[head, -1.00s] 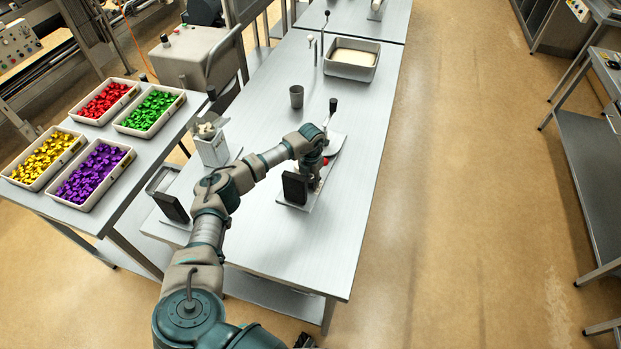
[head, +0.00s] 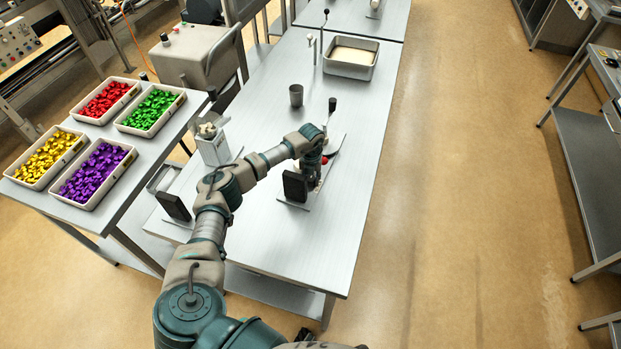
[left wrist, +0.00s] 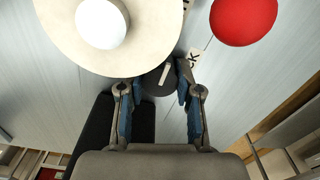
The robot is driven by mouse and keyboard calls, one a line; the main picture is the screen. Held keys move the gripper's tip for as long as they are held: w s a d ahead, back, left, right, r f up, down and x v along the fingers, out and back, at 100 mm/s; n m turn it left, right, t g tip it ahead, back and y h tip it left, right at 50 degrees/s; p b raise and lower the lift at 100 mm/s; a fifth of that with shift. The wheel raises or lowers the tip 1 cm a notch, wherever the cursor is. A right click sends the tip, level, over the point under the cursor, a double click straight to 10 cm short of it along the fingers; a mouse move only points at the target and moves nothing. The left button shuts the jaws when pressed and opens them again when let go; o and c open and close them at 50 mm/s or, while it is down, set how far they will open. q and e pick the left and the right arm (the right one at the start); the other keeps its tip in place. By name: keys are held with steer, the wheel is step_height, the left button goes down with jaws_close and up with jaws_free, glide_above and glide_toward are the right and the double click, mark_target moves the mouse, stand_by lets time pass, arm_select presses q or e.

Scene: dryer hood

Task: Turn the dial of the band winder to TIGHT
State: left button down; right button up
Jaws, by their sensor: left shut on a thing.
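The band winder (head: 295,187) stands on the steel table, with a black block, a red ball (head: 324,160) and a black-topped lever (head: 332,104). My left gripper (head: 318,180) is low over it, pointing down. In the left wrist view the dark round dial (left wrist: 153,82) sits between the fingertips of my left gripper (left wrist: 158,92), which is shut on it. The dial's white line points up and slightly right. A partly hidden label ending in "CK" (left wrist: 188,66) lies just right of the dial. Another label (left wrist: 187,5) is cut off at the top. My right gripper is not seen.
A cream disc with a white knob (left wrist: 101,23) and the red ball (left wrist: 243,20) are close beyond the fingers. A grey cup (head: 296,95) and a steel pan (head: 350,70) stand farther back. Trays of coloured sweets (head: 90,206) are on the left table. The table front is clear.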

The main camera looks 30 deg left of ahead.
mark_target(311, 178)
arm_select(q)
steer(key=c, duration=0.8)
jaws_free()
steer(key=shift+r, duration=5.9)
steer(key=shift+w+a, duration=0.1)
